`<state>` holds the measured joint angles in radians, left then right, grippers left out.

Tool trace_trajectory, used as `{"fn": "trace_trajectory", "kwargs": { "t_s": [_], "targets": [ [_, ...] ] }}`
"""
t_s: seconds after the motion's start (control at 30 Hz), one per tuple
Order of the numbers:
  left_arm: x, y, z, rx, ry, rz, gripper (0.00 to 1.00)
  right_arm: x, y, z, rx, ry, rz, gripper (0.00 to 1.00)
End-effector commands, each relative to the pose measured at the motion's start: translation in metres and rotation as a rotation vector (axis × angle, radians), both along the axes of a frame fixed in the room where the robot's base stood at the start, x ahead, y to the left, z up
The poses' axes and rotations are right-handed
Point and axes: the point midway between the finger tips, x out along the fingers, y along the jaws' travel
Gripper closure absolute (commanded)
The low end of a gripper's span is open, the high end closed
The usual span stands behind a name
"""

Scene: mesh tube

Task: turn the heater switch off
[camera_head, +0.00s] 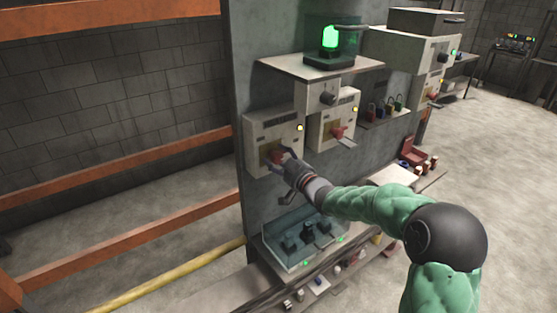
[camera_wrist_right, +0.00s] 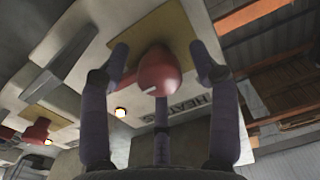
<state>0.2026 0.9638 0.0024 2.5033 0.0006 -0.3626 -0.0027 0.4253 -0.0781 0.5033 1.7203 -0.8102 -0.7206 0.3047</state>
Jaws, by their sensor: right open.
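The heater switch is a red rotary knob (camera_wrist_right: 157,72) with a pale mark, on a yellow plate (camera_wrist_right: 185,35) of a pale box. Part of a label reading "HEATING" shows beside it in the right wrist view. In the head view, the box (camera_head: 273,128) is the left one on the grey panel, and the knob (camera_head: 276,156) is partly hidden by my right gripper (camera_head: 286,160). The right gripper also shows in the wrist view (camera_wrist_right: 159,52), its fingers open and spread around the knob. I cannot tell whether they touch it. My left gripper is not in view.
A second box (camera_head: 333,119) with a red knob stands just right. A shelf (camera_head: 318,66) above carries a green lamp (camera_head: 330,37). A clear-sided tray (camera_head: 290,240) with dark items sits below my right wrist. Orange rails (camera_head: 120,168) run along the left.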

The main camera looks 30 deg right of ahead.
Motion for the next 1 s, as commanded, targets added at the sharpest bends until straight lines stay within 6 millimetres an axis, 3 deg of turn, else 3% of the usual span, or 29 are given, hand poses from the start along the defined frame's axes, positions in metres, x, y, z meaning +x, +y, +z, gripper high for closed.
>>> {"fn": "trace_trajectory", "kwargs": {
  "t_s": [0.17,0.37,0.4,0.73,1.0],
  "targets": [
    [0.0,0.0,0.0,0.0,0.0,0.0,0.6,0.0,0.0,0.0,0.0,0.0,0.0,0.38],
    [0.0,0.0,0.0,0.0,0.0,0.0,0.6,0.0,0.0,0.0,0.0,0.0,0.0,0.92],
    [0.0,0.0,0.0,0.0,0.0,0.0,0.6,0.0,0.0,0.0,0.0,-0.001,0.0,0.95],
    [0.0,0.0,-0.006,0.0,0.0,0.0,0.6,0.0,0.0,0.0,-0.033,-0.005,0.0,0.95],
    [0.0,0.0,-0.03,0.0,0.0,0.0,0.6,0.0,0.0,-0.002,-0.186,-0.021,-0.001,0.95]
  ]
}}
